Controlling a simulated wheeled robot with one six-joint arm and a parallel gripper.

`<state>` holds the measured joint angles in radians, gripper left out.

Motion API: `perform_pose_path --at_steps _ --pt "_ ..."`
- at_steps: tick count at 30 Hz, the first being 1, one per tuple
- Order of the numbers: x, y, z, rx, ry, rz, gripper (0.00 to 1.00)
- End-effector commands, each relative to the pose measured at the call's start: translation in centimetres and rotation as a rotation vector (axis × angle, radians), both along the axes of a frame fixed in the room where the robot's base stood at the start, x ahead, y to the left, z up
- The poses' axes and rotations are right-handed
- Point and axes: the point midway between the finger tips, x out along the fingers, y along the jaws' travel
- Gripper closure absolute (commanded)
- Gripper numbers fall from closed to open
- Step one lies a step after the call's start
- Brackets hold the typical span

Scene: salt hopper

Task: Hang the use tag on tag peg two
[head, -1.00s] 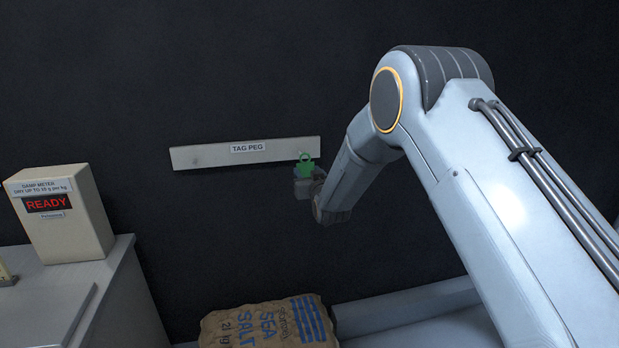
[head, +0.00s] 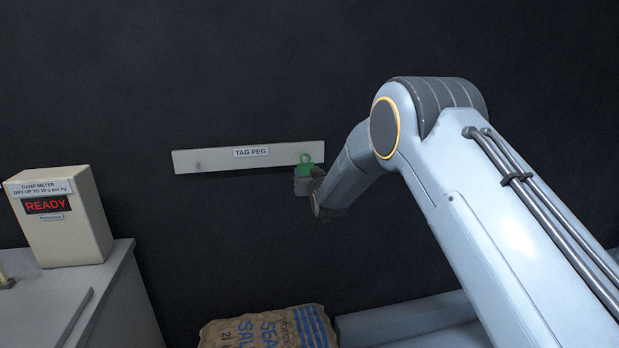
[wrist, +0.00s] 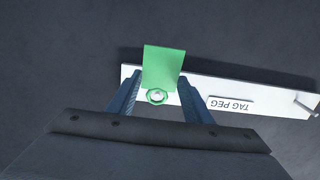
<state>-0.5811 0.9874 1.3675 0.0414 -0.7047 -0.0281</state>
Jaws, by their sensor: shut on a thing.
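The green use tag (head: 305,166) is in front of the right end of the white peg board (head: 225,160). My gripper (head: 308,183) is shut on the tag, just below the board. In the wrist view the tag (wrist: 163,65) sits between the two fingers of my gripper (wrist: 160,78), with its ring over the board (wrist: 277,93). A pale round spot shows inside the ring; I cannot tell whether the ring is around a peg or only in front of it. A bare peg (head: 198,165) stands at the board's left end; it also shows in the wrist view (wrist: 305,107).
A damp meter (head: 62,218) reading READY stands on a grey cabinet (head: 110,290) at the left. A brown sea salt sack (head: 235,330) lies low in the middle. The dark wall around the board is clear.

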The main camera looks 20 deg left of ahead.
Motion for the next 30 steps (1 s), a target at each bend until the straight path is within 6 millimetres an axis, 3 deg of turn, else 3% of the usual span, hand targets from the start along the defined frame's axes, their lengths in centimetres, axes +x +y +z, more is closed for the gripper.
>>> perform_pose_path --at_steps 30 --pt "1.03 0.65 -0.89 0.001 -0.001 0.000 0.79"
